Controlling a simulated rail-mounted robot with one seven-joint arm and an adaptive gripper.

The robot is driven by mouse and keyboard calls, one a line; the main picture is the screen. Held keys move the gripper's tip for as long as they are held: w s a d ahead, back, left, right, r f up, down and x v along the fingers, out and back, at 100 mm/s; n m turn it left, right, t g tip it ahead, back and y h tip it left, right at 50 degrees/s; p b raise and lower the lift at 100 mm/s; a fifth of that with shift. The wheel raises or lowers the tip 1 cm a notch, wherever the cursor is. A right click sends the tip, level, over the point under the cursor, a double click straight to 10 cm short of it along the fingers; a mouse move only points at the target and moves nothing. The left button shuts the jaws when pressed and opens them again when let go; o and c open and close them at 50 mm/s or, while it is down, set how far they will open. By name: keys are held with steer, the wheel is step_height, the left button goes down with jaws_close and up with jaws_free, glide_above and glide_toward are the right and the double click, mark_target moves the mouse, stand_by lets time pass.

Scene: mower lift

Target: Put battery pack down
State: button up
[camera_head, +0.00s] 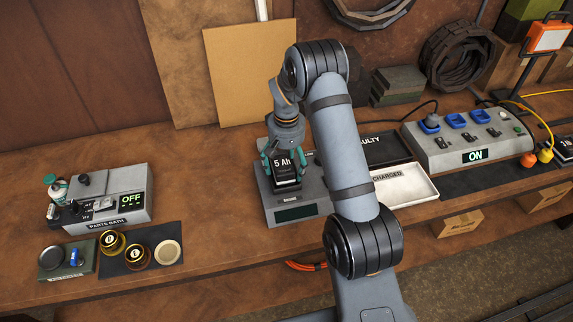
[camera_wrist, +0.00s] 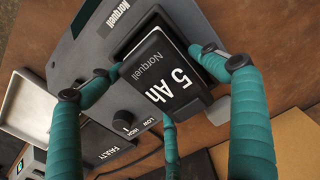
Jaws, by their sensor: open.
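The battery pack (camera_head: 286,170) is dark with a "5 Ah" label. It sits upright on the grey charger-like unit (camera_head: 290,214), which has a dark display on its front. In the wrist view the battery pack (camera_wrist: 165,75) stands over a dark bay of the "Norquell" unit (camera_wrist: 85,40). Whether it is fully seated cannot be told. My gripper (camera_head: 283,158) points down over the pack with teal fingers on its sides. In the wrist view my gripper (camera_wrist: 160,80) has its fingers spread around the pack, with small gaps visible.
A "CHARGED" tray (camera_head: 408,186) and a "FAULTY" tray (camera_head: 388,149) lie right of the unit, partly behind my arm. A switch box reading "ON" (camera_head: 470,142) stands farther right. The parts bath (camera_head: 110,198) is at left. Bench between is clear.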

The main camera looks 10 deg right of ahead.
mark_target(286, 161)
steer(key=shift+s+f, duration=0.1)
stand_by(0.3)
steer(key=shift+r+p, duration=0.5)
steer(key=shift+p, duration=0.05)
step_height(286, 161, up, 12)
steer(key=b, duration=0.2)
steer(key=shift+r, duration=0.25)
steer(key=shift+f, duration=0.2)
step_height(286, 161, down, 13)
steer(key=shift+r+p, duration=0.1)
steer(key=shift+p, duration=0.55)
steer(key=shift+f+b, duration=0.3)
steer(key=shift+b, duration=0.05)
steer(key=shift+r+p, duration=0.5)
